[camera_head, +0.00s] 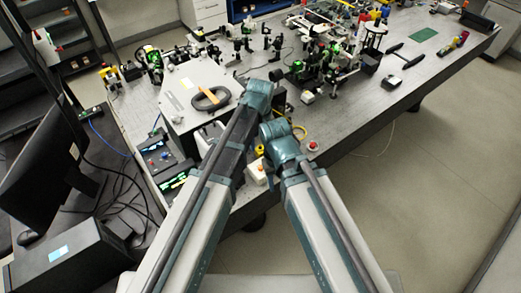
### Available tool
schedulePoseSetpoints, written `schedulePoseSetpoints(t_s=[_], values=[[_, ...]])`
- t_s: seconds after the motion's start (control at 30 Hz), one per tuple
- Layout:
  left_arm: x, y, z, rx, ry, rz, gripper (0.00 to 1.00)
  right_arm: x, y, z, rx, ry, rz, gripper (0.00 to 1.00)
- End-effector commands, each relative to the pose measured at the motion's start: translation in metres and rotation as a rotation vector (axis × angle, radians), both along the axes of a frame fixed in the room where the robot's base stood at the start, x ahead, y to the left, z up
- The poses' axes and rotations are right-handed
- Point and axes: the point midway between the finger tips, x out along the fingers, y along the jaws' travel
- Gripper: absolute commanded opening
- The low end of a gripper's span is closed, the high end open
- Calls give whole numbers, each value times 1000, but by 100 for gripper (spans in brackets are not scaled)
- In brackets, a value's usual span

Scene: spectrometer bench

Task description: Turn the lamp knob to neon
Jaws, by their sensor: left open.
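A small control box (158,155) with a lit display and small controls stands on the left part of the bench. A second dark box (175,182) with a green display is just in front of it. The lamp knob is too small to make out, and I cannot tell which box carries it. My left gripper (279,87) is at the far end of the left arm, open and empty, over the bench and well right of both boxes. My right arm reaches in beside it, and its gripper is hidden behind the arm.
A light plate (190,88) bearing a dark ring-shaped object (211,98) lies behind the control boxes. Crowded optics (325,60) fill the bench's middle. A monitor (45,140) and a black box (68,262) stand at left. A red button (313,145) is near the front edge.

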Motion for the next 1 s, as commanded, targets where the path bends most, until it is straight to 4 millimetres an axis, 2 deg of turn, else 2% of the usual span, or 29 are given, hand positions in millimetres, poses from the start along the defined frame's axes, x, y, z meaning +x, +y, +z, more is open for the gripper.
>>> schedulePoseSetpoints(t_s=[0.27, 0.47, 1.0], values=[[2, -1, -2, -2, -1, 10, 56, 0, 0, -2, 0, 0, 0, 50], [2, -1, -14, -2, -1, 8, 56, 0, 0, -14, 0, 0, 0, 50], [2, -1, -85, -2, -1, 8, 56, 0, 0, -85, -2, -1, 11, 50]])
